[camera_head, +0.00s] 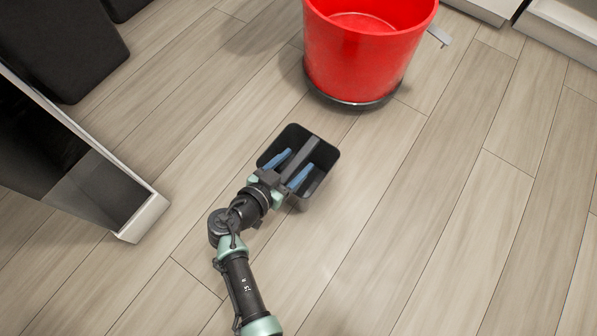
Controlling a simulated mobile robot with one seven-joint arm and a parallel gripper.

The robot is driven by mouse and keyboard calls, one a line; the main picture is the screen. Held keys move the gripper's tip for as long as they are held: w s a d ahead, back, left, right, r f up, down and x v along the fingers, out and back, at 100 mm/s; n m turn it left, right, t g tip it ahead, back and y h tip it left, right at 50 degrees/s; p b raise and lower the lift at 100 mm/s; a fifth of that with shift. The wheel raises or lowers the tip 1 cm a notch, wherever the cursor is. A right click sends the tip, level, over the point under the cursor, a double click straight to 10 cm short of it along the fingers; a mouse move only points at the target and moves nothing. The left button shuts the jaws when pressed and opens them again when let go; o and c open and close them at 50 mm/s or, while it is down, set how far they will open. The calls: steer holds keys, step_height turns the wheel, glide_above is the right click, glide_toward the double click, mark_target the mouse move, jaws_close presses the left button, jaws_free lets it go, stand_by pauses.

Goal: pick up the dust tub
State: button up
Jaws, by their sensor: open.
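The dust tub (323,157) is a black, open-topped tub with a dark bar running across its middle. It stands on the wooden floor near the centre of the head view. My gripper (299,161) is over the tub, reaching in from the lower left. Its two blue fingers are apart, one on each side of the bar. I cannot tell whether the fingers touch the bar or how deep they sit. The tub's near left corner is partly hidden by my gripper.
A large red bucket (365,55) with a dark base stands just behind the tub. A white-edged panel (145,216) with a dark, glossy face is at the left. A black block-shaped object (62,45) is at the upper left. The floor to the right is clear.

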steer(key=shift+w+d, duration=0.1)
steer(key=shift+w, duration=0.05)
jaws_close()
stand_by(1.4)
